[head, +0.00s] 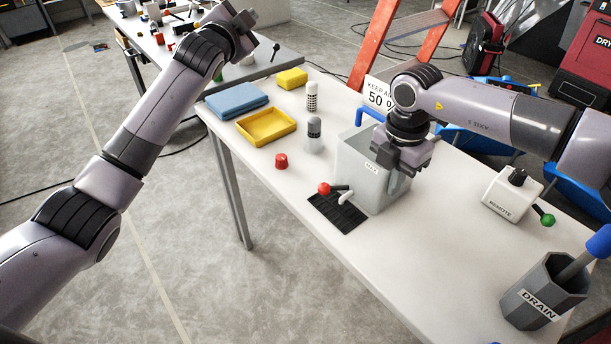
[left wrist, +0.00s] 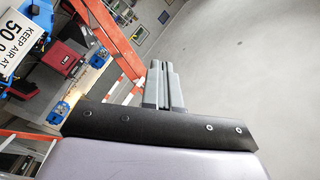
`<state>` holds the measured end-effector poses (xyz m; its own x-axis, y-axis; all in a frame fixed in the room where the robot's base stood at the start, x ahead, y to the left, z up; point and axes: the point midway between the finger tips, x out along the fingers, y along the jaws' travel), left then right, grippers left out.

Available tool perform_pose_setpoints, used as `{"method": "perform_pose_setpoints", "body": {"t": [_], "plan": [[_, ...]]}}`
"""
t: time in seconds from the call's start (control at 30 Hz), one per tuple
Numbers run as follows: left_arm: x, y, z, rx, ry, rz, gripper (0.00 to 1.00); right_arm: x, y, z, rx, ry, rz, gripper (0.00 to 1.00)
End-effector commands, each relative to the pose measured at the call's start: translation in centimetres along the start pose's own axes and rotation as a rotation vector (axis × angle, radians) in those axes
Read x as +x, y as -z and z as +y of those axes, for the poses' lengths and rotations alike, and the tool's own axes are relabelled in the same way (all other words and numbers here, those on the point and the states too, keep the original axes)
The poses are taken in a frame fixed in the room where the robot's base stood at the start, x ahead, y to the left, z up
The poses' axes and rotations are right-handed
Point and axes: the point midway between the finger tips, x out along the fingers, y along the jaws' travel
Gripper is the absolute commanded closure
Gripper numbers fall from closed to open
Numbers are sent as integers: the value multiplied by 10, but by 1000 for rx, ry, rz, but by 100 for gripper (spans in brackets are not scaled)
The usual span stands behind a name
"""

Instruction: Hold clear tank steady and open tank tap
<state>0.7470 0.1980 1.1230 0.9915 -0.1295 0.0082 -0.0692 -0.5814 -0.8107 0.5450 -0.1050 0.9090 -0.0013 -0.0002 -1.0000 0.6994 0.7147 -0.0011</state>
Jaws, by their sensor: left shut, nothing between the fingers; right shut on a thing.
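The tank (head: 362,165) is a grey, partly see-through open box with a small label, standing upright on the white table. My right gripper (head: 402,165) is shut on the tank's near right wall at the rim. The tap on the tank's lower front has a red knob (head: 323,189) on a dark lever and a white spout (head: 345,197). A black ribbed mat (head: 337,211) lies below the spout. My left gripper (head: 243,22) is raised high at the upper left, well away from the tap. It also shows in the left wrist view (left wrist: 164,88), shut and empty.
A remote (head: 512,193) and a drain cup (head: 540,295) stand right. The table's front middle is clear.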

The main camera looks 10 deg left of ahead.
Motion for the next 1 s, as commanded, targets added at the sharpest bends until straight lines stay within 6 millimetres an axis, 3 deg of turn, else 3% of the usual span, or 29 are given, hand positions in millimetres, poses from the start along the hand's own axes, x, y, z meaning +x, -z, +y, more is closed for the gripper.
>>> {"method": "perform_pose_setpoints", "body": {"t": [0.1, 0.2, 0.4, 0.5, 0.7, 0.83, 1.0], "plan": [[-4, -33, 27, -165, -143, -140, 100, -1, 0, 0, 1, -2, 0, 100], [-13, -54, 54, -295, -276, -246, 100, -1, 0, 0, 1, -2, 0, 100], [-47, -75, 110, -524, -581, -429, 100, -1, 0, 0, 0, -2, 0, 100], [-71, -75, 135, -621, -750, -503, 100, -1, 0, 0, 0, -2, 0, 100], [-122, -64, 166, -755, -1073, -595, 100, -1, 0, 1, 1, -2, -1, 100], [-148, -55, 174, -798, -1225, -622, 100, -1, 0, 1, 1, -2, -1, 100], [-164, -50, 176, -819, -1325, -632, 100, -1, 0, 1, 1, -2, -1, 100]]}}
